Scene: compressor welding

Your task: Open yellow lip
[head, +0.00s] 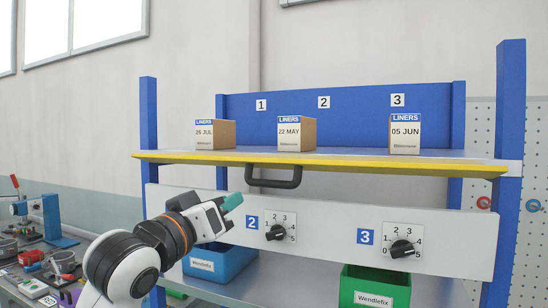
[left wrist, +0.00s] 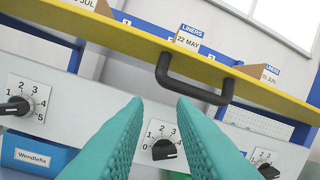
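The yellow lip (head: 330,162) runs along the front edge of the upper shelf. A black handle (head: 274,182) hangs from it, left of its middle. In the left wrist view the yellow lip (left wrist: 120,37) crosses at a slant, and the handle (left wrist: 192,88) shows just beyond the fingertips. My left gripper (head: 233,202) is below and to the left of the handle in the head view. Its teal fingers (left wrist: 160,104) are apart with nothing between them, and they look clear of the handle. My right gripper is not in view.
Several LINERS boxes stand on the shelf, including one dated 22 MAY (head: 296,134). Below is a white panel (head: 330,228) with dial knobs (head: 402,249). A blue bin (head: 222,263) and a green bin (head: 376,288) sit beneath it. Blue posts (head: 508,150) flank the shelf.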

